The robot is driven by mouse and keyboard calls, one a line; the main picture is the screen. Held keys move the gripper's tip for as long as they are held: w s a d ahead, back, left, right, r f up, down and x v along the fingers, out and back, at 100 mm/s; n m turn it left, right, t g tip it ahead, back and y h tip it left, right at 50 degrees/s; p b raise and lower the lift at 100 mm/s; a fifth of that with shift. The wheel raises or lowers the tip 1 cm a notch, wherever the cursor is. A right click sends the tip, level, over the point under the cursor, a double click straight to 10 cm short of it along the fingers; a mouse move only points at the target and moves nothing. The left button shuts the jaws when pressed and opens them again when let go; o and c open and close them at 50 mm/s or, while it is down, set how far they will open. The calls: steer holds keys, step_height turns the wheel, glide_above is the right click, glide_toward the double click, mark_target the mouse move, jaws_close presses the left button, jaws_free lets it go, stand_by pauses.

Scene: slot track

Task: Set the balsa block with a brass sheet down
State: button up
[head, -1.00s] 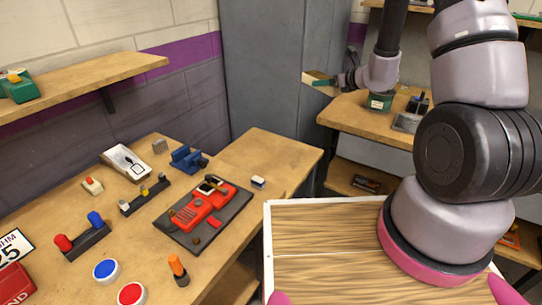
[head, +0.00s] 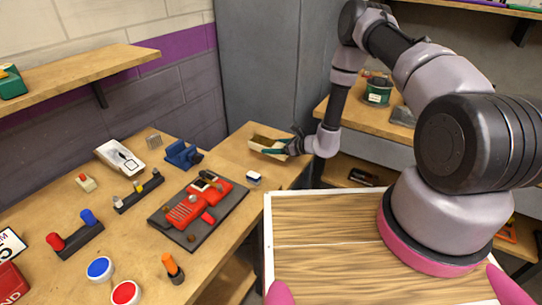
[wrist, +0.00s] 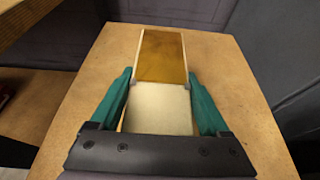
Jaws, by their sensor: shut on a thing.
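The balsa block (head: 262,148) is long and pale, with a brown-gold brass sheet (wrist: 162,57) on the far part of its top in the wrist view. The nearer part of its top is bare and pale (wrist: 158,110). My gripper (head: 277,149) is shut on the block, with one teal finger along each side in the wrist view (wrist: 159,98). The block is over the far right part of the wooden bench (head: 232,160), near the grey cabinet. I cannot tell whether its underside touches the bench. My gripper hides part of its near end.
A small white and dark block (head: 254,178) lies on the bench in front of the gripper. A red device on a dark mat (head: 205,222) and a blue vise (head: 182,155) stand to the left. The bench around the held block looks clear. The grey cabinet (head: 255,70) rises behind.

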mark_target(273, 161)
steer(key=shift+f, duration=2.4)
steer(key=shift+f, duration=0.1)
steer(key=o, duration=1.2)
steer(key=shift+o, duration=0.2)
